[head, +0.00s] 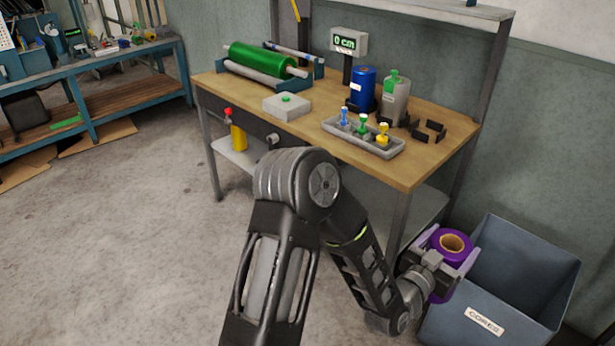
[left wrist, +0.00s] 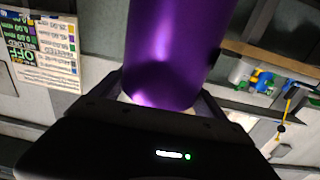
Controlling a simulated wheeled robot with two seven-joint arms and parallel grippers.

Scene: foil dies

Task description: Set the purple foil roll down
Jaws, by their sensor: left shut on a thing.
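The purple foil roll (head: 453,246) has a tan cardboard core and stands roughly upright, its open end facing up. My left gripper (head: 455,262) is shut on it, one finger on each side. The roll is at the left edge of the blue-grey bin labelled CORES (head: 485,322); I cannot tell if it is over the bin or beside it. In the left wrist view the purple roll (left wrist: 168,50) fills the space between the fingers. My right gripper is not in view.
A workbench (head: 405,172) holds a green roll on a cradle (head: 262,64), a display reading 0 cm (head: 348,42), a blue canister (head: 362,88), a grey canister (head: 395,98) and a tray of small stamps (head: 362,138). The floor (head: 130,230) at left is open.

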